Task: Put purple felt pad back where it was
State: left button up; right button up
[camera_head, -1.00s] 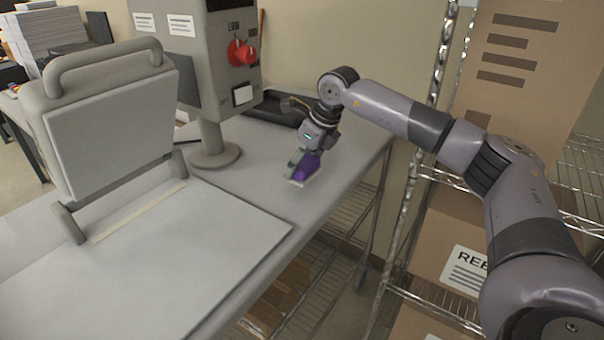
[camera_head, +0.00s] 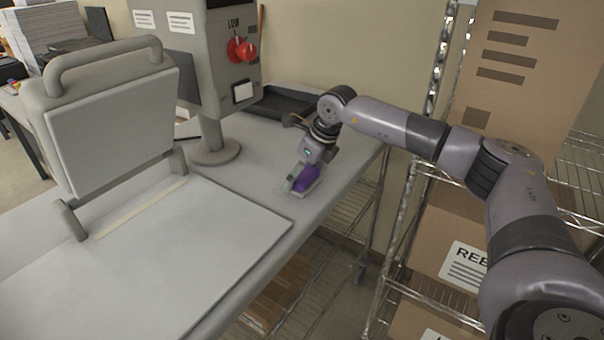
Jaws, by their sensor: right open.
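The purple felt pad (camera_head: 307,178) is at the right part of the grey table, near its right edge. My right gripper (camera_head: 303,187) is right at it, pointing down, with its fingers at the pad's sides. The jaws are open, and the pad is partly hidden by the fingers. I cannot tell whether the pad rests on the tabletop or whether the fingers touch it. My left gripper is not in view.
A laminator press with a raised lid (camera_head: 115,120) and a flat bed (camera_head: 150,260) fills the left. A control box with a red knob (camera_head: 241,50) stands on a post behind. A black tray (camera_head: 280,103) lies at the back. Wire shelves with cardboard boxes (camera_head: 455,230) stand right.

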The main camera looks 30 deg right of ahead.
jog(key=shift+r, duration=0.35)
jog(key=b+v, duration=0.3)
jog(key=v, duration=0.8)
jog(key=shift+s+r, duration=0.25)
jog(key=shift+s, duration=0.05)
